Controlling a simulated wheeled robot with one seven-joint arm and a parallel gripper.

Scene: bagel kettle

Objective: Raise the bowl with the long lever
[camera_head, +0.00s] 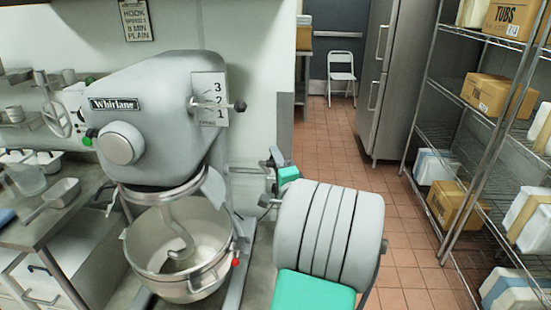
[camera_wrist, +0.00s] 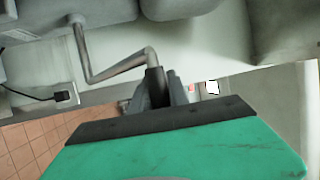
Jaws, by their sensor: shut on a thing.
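The steel bowl (camera_head: 207,282) sits under the grey mixer head (camera_head: 165,80) in the head view. A dough hook (camera_head: 180,243) hangs down into it. The long lever (camera_wrist: 118,67) is a bent metal rod at the mixer's side, clearest in the wrist view. In the head view its thin rod (camera_head: 246,170) reaches right from the mixer column. My gripper (camera_head: 272,168) is at the lever's outer end and shut on it. In the wrist view my gripper's fingers (camera_wrist: 160,88) close around the dark end part; my own green and black housing hides part of the grasp.
A gear lever (camera_head: 239,106) with a dark knob sticks out by the 3-2-1 plate. A steel table (camera_head: 45,235) with scoops stands left. Wire shelves (camera_head: 470,150) with boxes stand right. The tiled floor (camera_head: 400,240) between is clear.

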